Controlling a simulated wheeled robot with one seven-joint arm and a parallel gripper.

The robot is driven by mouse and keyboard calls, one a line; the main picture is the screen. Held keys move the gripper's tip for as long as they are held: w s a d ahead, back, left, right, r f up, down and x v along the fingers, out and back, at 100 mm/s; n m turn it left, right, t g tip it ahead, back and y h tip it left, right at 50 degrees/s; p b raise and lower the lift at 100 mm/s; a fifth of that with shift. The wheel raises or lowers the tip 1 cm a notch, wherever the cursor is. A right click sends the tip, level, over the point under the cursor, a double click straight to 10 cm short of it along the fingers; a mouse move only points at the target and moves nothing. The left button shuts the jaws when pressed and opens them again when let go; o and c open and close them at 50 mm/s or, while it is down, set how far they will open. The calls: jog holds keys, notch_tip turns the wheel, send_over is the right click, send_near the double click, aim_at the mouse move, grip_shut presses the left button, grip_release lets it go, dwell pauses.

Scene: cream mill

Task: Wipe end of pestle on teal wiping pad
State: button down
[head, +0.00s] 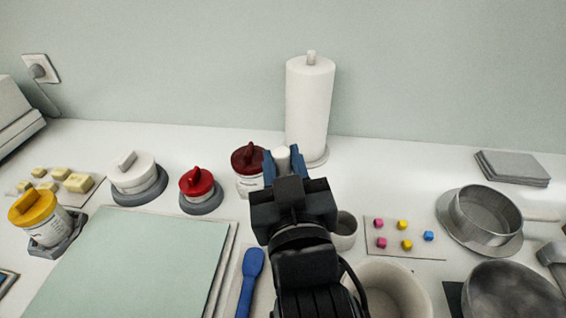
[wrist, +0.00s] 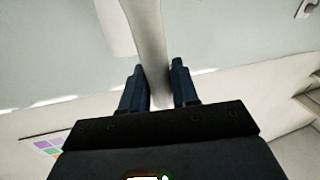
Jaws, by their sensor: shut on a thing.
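My gripper (head: 283,160) is shut on the white pestle (head: 283,153), whose top shows between the blue fingertips. In the wrist view the pestle (wrist: 149,35) runs as a pale rod between the fingers (wrist: 158,82) and out past the top of the frame. Its lower part is hidden by my gripper in the head view, and I cannot see its end. A large pale teal pad (head: 130,262) lies flat at the left front. My gripper is right of the pad and beyond its far edge, apart from it.
A white bowl (head: 425,300) and small cup (head: 346,232) stand at the right of my arm. A dark-red-lidded jar (head: 246,172) and paper towel roll (head: 310,105) stand close to my gripper. A blue spatula (head: 251,275) lies between pad and arm. A metal sieve (head: 486,215) is at right.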

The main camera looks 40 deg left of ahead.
aim_at(283, 151)
jog(key=shift+r+p, duration=1.6)
jog(key=shift+r, duration=0.55)
